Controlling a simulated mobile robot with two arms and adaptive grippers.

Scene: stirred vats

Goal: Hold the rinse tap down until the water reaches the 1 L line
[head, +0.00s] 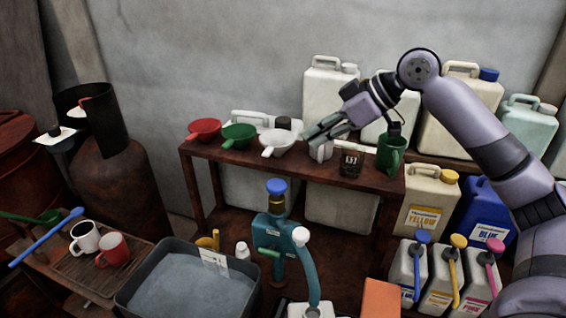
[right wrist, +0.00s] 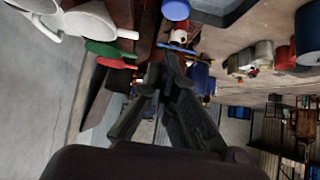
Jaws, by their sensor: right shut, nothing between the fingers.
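No 1 L line can be read. My right gripper (head: 312,134) is shut and empty above the shelf, near the white funnel, up and to the right of the tap and apart from it. Its fingers (right wrist: 174,66) lie together in the right wrist view. My left gripper is not in view.
Several large canisters stand behind and right. Two mugs sit on a tray at left.

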